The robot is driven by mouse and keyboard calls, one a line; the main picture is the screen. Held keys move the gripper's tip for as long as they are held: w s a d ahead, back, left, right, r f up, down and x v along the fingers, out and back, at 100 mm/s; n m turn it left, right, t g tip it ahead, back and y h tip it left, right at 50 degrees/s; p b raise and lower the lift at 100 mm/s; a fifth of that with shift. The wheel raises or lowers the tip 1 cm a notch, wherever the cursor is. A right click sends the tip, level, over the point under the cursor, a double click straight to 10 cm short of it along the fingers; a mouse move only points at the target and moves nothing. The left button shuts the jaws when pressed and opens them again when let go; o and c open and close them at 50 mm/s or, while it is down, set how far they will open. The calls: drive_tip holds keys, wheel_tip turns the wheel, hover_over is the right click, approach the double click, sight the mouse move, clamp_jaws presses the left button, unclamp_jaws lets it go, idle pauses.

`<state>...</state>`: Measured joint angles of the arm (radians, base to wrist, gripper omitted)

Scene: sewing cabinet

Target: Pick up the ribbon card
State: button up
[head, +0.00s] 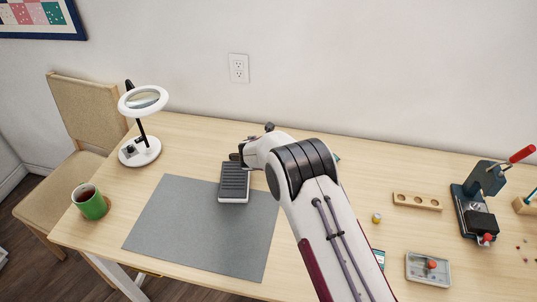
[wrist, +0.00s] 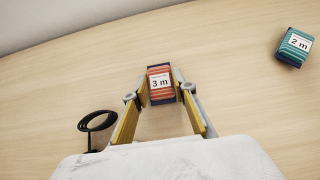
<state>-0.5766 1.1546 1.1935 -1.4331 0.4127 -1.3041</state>
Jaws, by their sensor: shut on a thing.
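In the wrist view, an orange ribbon card (wrist: 160,84) with dark ends and a white label reading "3 m" sits between the fingertips. My gripper (wrist: 161,89) is shut on it, with one yellow finger pad at each side. I cannot tell whether the card touches the table or hangs just above it. A teal ribbon card (wrist: 294,46) marked "2 m" lies apart, to the upper right. In the head view my arm hides the fingers and the held card.
A grey mat (head: 195,235) with a dark ridged block (head: 234,182) at its edge lies left of my arm. A ring lamp (head: 143,99) and green mug (head: 91,202) stand further left. A press (head: 478,205), wooden holder (head: 416,201) and clear box (head: 427,269) are right.

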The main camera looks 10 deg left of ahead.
drive_tip(key=shift+r, duration=0.15)
wheel_tip(320, 180, up, 10)
idle(0.7)
idle(0.7)
drive_tip(key=w+d+n+y, duration=0.1)
drive_tip(key=w+d, duration=0.2)
drive_tip(key=d, duration=0.6)
drive_tip(key=w+d+n+y, duration=0.1)
drive_tip(key=w+d, duration=0.2)
drive_tip(key=d, duration=0.7)
drive_tip(key=s+d+n+y, duration=0.1)
drive_tip(key=s+d, duration=0.3)
drive_tip(key=d, duration=1.3)
drive_tip(key=shift+d+n+g+y, duration=0.3)
drive_tip(key=shift+n+g, duration=0.1)
drive_tip(key=shift+n, duration=0.4)
drive_tip(key=shift+f, duration=3.1)
